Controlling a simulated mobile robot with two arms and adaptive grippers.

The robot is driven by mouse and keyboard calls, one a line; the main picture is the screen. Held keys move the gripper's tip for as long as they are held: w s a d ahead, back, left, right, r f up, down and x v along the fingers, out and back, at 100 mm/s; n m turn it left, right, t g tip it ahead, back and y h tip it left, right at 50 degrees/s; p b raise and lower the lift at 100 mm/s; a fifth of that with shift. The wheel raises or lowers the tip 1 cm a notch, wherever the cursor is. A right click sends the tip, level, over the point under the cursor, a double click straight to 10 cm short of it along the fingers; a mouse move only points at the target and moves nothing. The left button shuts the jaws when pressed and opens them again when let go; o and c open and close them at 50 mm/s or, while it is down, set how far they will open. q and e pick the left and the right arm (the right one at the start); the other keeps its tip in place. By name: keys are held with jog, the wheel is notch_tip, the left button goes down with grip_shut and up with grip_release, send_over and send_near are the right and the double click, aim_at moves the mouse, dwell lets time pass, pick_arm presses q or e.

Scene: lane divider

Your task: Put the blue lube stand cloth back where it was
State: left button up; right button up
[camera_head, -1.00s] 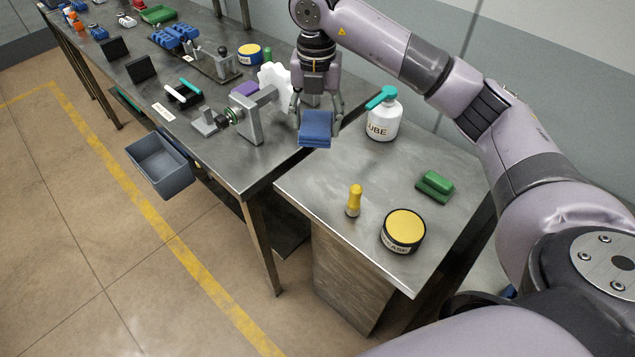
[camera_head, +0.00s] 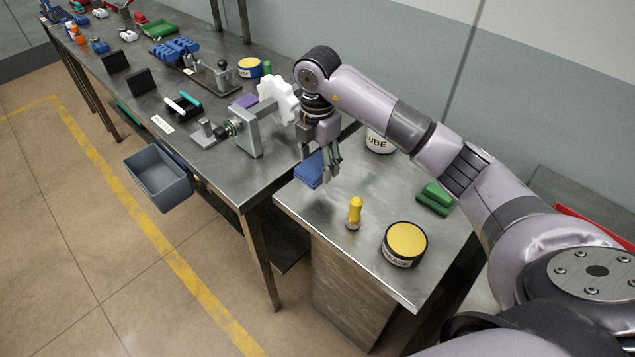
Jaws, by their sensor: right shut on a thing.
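The blue cloth (camera_head: 309,170), a folded block, is at the back left corner of the steel lube stand (camera_head: 300,207). My right gripper (camera_head: 322,172) is over that corner, fingers pointing down, shut on the cloth. The fingers hide part of the cloth, and I cannot tell whether its underside touches the stand top. My left gripper is not in view.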

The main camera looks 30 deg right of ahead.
aim_at(318, 193)
notch_tip(318, 193, down, 7)
jog(key=shift+p, duration=0.4)
jog(key=shift+f, duration=0.15)
jog(key=shift+f, duration=0.1)
jog(key=o, duration=1.1)
jog(key=shift+o, duration=0.2)
notch_tip(318, 193, up, 12)
jog(key=shift+r+b, duration=0.15)
jog(key=shift+b, duration=0.95)
